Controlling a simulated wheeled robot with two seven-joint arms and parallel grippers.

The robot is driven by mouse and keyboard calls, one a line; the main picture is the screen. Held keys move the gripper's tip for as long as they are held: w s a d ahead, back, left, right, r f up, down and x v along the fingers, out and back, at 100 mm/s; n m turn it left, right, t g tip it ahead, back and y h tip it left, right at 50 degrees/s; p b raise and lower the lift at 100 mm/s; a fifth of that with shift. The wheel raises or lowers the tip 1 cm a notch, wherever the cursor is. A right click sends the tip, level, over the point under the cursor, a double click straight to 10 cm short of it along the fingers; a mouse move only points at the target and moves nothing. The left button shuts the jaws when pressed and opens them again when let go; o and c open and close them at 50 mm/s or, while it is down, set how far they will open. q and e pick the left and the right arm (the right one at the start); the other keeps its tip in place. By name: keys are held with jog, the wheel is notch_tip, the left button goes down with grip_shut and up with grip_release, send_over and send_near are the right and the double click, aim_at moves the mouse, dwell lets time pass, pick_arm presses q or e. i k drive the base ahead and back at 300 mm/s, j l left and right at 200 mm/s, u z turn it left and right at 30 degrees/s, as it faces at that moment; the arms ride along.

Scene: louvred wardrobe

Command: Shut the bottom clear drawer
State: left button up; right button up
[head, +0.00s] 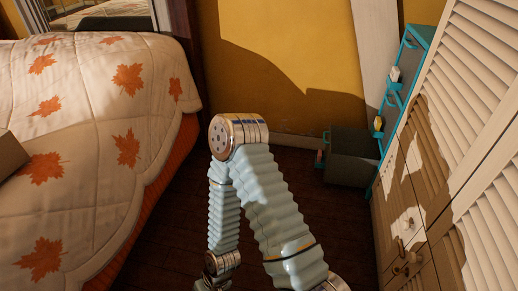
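A narrow unit with a teal frame (420,40) stands at the back right, against the wardrobe. Low on it, a dark see-through drawer (348,171) sticks out to the left over the floor, near the yellow wall. It looks like the bottom drawer and stands open. A teal handle and a small reddish piece show at its left end. My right arm rises from the bottom edge and bends back down at the left of the drawer. Its gripper (212,286) is mostly cut off at the bottom edge, apart from the drawer; its fingers are hidden. My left gripper is not in view.
A bed with a leaf-patterned quilt (90,120) fills the left. The louvred wardrobe (470,150) with knobs lines the right. Small white (395,74) and yellow (378,124) items show at the teal unit. Dark floor (345,225) lies clear before the drawer.

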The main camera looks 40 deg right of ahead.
aim_at(351, 158)
jog(key=i+j+z, duration=0.1)
jog(key=z, duration=0.3)
jog(key=i+j+z, duration=0.1)
jog(key=z, duration=0.3)
jog(key=i+j+z, duration=0.2)
jog(key=z, duration=0.2)
jog(key=i+j+z, duration=0.1)
jog(key=z, duration=0.3)
jog(key=j+z, duration=0.3)
jog(key=z, duration=0.15)
